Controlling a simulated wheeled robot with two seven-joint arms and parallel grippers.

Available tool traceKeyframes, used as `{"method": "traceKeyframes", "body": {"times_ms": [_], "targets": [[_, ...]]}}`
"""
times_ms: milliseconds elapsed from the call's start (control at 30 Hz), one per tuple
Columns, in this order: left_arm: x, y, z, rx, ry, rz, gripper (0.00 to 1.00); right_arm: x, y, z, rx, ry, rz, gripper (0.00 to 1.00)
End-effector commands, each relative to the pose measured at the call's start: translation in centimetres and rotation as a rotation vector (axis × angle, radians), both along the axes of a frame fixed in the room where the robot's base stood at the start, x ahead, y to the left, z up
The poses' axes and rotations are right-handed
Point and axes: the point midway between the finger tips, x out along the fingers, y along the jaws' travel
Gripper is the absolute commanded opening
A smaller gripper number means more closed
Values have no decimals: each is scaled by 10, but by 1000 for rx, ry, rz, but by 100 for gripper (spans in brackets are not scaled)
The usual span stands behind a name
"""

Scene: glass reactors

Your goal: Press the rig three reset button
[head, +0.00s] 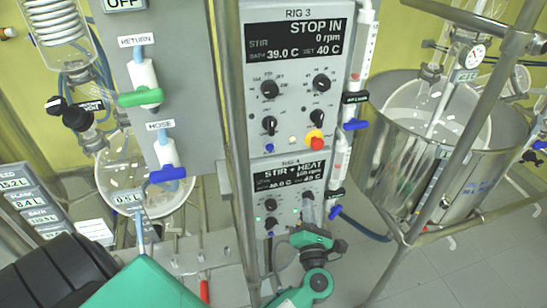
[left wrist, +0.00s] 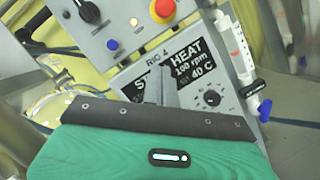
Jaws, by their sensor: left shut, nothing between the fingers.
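The rig 3 panel (head: 293,100) stands upright at the centre of the head view. Its display (head: 294,40) reads STOP IN, 0 rpm, 39.0 C and 40 C. Along its lower edge are a blue button (head: 269,148), a small pale lamp (head: 293,139) and a red mushroom knob (head: 316,140). Any reset label is unreadable. My left gripper (head: 308,198) is shut and empty, below these controls, in front of the rig 4 panel (left wrist: 211,98). My right gripper is out of view.
Rig 4's display (head: 289,175) reads STIR + HEAT. A metal post (head: 232,110) runs along the panels' left side. Tubing with blue valve handles (head: 355,125) is on the right. A steel bath (head: 415,185) and glassware stand further right. Green and blue valve handles (head: 140,98) are at left.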

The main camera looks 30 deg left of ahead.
Motion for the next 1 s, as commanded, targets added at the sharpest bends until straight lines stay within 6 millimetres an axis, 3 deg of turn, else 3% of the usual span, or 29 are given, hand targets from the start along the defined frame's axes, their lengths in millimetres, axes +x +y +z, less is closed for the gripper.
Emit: {"method": "traceKeyframes", "body": {"times_ms": [33,100,300,500,1000], "targets": [[-5,7,20,-109,-69,27,0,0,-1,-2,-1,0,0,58],[-14,17,40,-259,-148,63,0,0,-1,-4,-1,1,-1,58],[-36,32,74,-576,-301,122,0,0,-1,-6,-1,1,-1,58],[-44,36,84,-699,-353,141,0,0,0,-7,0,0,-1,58],[-38,45,87,-700,-353,142,0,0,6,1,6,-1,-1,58]]}}
